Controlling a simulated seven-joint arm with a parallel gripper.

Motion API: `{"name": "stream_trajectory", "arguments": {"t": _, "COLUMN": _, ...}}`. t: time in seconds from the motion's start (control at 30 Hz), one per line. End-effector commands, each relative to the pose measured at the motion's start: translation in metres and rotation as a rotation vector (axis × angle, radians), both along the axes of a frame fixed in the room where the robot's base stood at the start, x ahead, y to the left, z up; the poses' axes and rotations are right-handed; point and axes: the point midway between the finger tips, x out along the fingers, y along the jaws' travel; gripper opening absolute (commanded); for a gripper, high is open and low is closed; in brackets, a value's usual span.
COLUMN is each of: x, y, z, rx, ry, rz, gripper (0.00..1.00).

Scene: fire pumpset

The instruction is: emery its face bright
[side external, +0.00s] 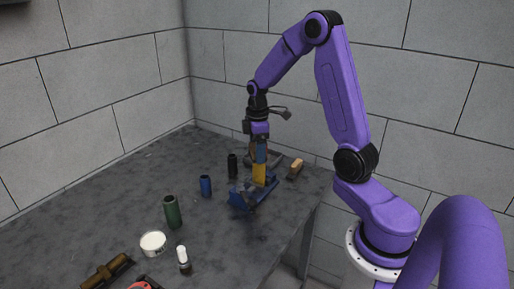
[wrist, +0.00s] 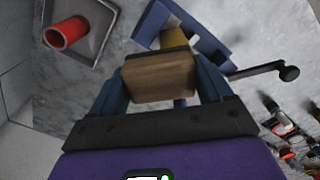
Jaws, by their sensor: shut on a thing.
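My gripper (side external: 259,152) points straight down over a blue vise (side external: 240,198) on the bench. In the wrist view my gripper (wrist: 160,85) has its blue fingers shut on a brown block (wrist: 158,78). A yellow piece (side external: 259,174) stands upright at the vise, just below my fingers. In the wrist view the yellow piece (wrist: 174,38) shows just beyond the held block, beside the blue vise (wrist: 205,35). I cannot tell whether block and piece touch. The block hides most of the yellow piece, including its face.
Black (side external: 232,166), blue (side external: 206,186) and green (side external: 172,212) cylinders stand left. A white tin (side external: 153,244) and white-topped bottle (side external: 184,261) are in front. A dark-knobbed handle (wrist: 262,72) sticks out.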

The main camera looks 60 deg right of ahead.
Motion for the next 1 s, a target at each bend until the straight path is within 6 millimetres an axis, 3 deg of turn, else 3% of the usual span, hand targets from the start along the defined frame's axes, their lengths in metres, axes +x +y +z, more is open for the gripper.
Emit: {"name": "stream_trajectory", "arguments": {"t": 1.0, "x": -0.028, "y": 0.028, "z": 0.0, "rx": 0.0, "ry": -0.001, "rz": 0.001, "gripper": 0.54}}
